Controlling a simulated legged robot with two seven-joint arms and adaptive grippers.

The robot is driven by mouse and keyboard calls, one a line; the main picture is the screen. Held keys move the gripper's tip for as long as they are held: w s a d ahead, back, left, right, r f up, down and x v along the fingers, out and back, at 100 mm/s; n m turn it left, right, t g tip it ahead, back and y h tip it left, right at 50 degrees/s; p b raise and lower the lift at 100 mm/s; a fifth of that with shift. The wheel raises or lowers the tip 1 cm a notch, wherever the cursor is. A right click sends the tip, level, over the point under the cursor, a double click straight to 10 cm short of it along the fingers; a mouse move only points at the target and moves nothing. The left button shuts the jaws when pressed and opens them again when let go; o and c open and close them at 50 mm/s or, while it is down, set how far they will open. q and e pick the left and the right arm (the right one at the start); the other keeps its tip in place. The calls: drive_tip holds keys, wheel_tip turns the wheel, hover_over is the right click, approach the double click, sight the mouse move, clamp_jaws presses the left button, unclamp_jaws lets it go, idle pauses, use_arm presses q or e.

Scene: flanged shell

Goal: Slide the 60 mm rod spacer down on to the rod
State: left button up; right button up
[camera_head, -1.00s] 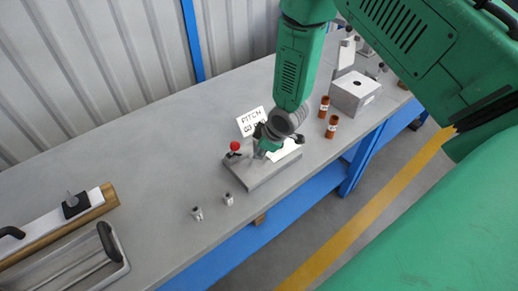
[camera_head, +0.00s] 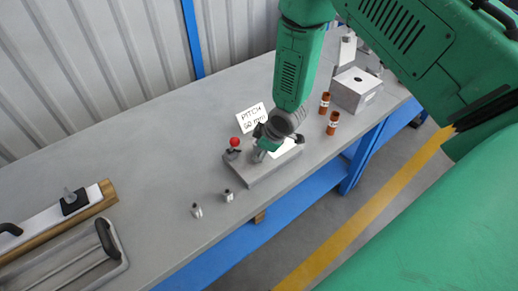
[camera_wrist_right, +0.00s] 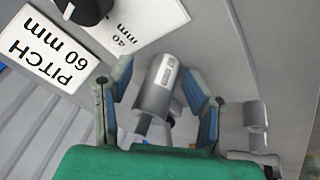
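A grey metal cylinder with a small label, seemingly the 60 mm spacer (camera_wrist_right: 158,84), lies between the fingers of my right gripper (camera_wrist_right: 160,100) in the right wrist view. A gap shows between it and the right finger, and the left finger is close beside it. A thinner grey stub, perhaps the rod (camera_wrist_right: 143,124), sticks out of its near end. In the head view my right gripper (camera_head: 270,144) is low over a grey base block (camera_head: 262,172) and hides most of the spacer and rod. My left gripper is not in view.
Two brown bottles (camera_head: 332,124) and a grey holed box (camera_head: 355,90) are right. The bench's left middle is clear.

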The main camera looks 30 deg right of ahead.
drive_tip(key=shift+s+r, duration=0.1)
drive_tip(key=shift+r, duration=0.05)
drive_tip(key=v, duration=1.1)
drive_tip(key=shift+r, duration=0.25)
drive_tip(key=shift+d, duration=0.15)
drive_tip(key=s+a+f+m+g+b, duration=0.2)
drive_tip(key=s+f+m+b, duration=0.1)
drive_tip(key=s+f, duration=0.7)
drive_tip(key=s+a+f+m+g+h+b, duration=0.1)
drive_tip(key=s+a+f+m+g+b, duration=0.1)
drive_tip(key=s+f, duration=0.9)
drive_tip(key=s+a+m+b, duration=0.1)
drive_tip(key=s+m+b, duration=0.1)
drive_tip(key=s+m, duration=0.1)
drive_tip(key=shift+s+f+b, duration=0.2)
drive_tip(key=shift+s+b, duration=0.1)
drive_tip(key=shift+s, duration=0.15)
drive_tip(key=shift+w, duration=0.15)
